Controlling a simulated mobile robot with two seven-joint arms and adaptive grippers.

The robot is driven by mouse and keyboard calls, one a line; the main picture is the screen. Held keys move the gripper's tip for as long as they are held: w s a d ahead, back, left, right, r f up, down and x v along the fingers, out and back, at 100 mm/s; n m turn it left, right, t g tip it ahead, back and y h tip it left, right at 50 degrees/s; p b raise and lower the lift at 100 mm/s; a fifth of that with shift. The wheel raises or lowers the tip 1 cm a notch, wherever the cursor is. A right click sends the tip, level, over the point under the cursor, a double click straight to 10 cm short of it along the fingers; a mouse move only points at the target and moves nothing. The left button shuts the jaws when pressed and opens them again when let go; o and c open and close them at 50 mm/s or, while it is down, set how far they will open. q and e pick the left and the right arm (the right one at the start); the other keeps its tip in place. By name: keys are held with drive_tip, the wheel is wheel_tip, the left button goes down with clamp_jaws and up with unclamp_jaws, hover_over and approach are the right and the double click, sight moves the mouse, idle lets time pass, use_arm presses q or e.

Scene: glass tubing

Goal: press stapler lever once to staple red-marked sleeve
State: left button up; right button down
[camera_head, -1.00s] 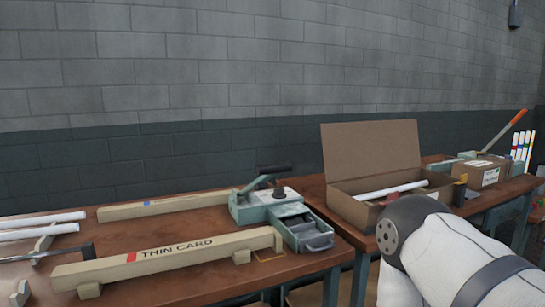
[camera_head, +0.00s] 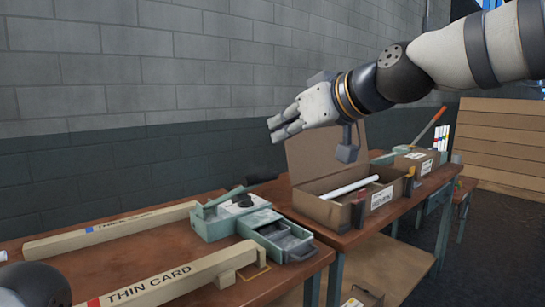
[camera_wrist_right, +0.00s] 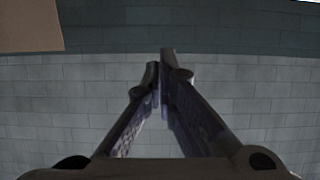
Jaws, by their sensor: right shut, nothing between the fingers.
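The teal device (camera_head: 222,222), which looks like the stapler, stands near the right end of the workbench. Its lever (camera_head: 226,197) slants up to a dark grip (camera_head: 262,178). An open drawer (camera_head: 280,238) juts from its front. A long cream bar (camera_head: 165,282) with THIN CARD lettering and a red mark (camera_head: 94,302) runs toward it. I cannot tell whether a separate sleeve is there. My right gripper (camera_head: 274,129) is shut and empty, in the air above and behind the lever, apart from it. Its closed fingers (camera_wrist_right: 162,82) show in the right wrist view against the wall. My left gripper is not in view.
A second cream bar (camera_head: 110,229) with a blue mark lies behind. A block wall (camera_head: 130,70) is behind the bench.

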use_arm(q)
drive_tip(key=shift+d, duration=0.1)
use_arm(e)
drive_tip(key=shift+d+r, duration=0.1)
